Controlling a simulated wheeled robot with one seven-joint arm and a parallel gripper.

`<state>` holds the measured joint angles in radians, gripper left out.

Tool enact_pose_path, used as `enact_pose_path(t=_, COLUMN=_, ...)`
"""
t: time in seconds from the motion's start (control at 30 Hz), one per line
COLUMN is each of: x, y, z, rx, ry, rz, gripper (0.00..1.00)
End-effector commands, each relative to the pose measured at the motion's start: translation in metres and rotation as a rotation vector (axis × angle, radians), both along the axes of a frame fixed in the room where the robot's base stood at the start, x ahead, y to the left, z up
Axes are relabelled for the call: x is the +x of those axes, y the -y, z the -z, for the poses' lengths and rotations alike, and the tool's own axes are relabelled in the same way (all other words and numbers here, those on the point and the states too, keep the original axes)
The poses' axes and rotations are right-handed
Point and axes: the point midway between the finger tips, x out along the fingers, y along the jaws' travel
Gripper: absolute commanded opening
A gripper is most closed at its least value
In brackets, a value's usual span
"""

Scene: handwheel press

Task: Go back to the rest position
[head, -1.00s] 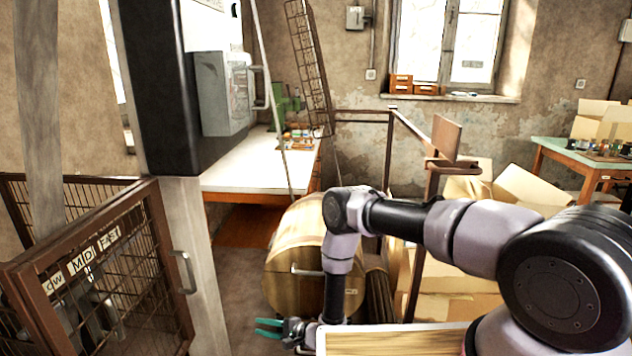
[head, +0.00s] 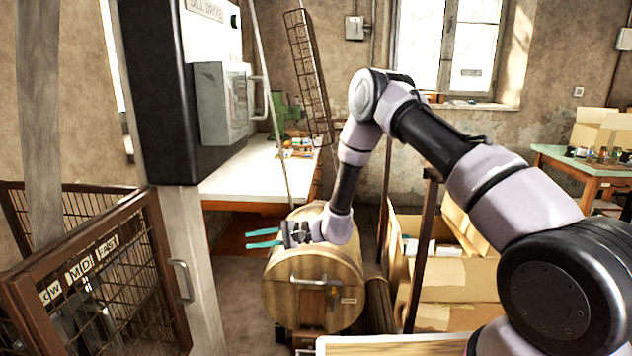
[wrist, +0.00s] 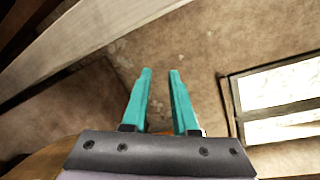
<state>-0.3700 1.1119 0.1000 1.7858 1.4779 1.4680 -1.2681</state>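My gripper (head: 264,238) shows in the head view in front of the upper part of a round wooden barrel (head: 312,278), pointing left. Its two teal fingers are apart with nothing between them. In the wrist view my gripper (wrist: 161,73) is open and empty, with the brown wall and a window (wrist: 282,100) beyond it. My arm is bent, with its elbow raised in front of the window area. I cannot tell whether the gripper touches the barrel.
A wire-mesh gate (head: 95,265) with a handle stands at the left, beside a grey post (head: 195,270). A dark cabinet with a grey box (head: 222,105) is above it. A white-topped bench (head: 255,178) is behind. Cardboard boxes (head: 455,275) stand at the right behind my arm.

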Motion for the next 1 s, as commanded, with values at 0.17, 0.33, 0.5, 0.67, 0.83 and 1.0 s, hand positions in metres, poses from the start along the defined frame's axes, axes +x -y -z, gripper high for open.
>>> enact_pose_path(t=0.17, x=-0.005, y=0.033, z=-0.098, rx=-0.077, ry=0.066, rz=-0.108, gripper=0.27)
enact_pose_path(t=0.33, x=-0.022, y=0.075, z=-0.171, rx=-0.192, ry=0.129, rz=-0.176, gripper=0.27)
enact_pose_path(t=0.5, x=-0.047, y=0.125, z=-0.230, rx=-0.333, ry=0.200, rz=-0.206, gripper=0.27)
enact_pose_path(t=0.67, x=-0.075, y=0.175, z=-0.275, rx=-0.482, ry=0.271, rz=-0.197, gripper=0.27)
enact_pose_path(t=0.83, x=-0.107, y=0.231, z=-0.311, rx=-0.652, ry=0.348, rz=-0.146, gripper=0.27)
enact_pose_path(t=1.0, x=-0.142, y=0.287, z=-0.339, rx=-0.822, ry=0.426, rz=-0.056, gripper=0.27)
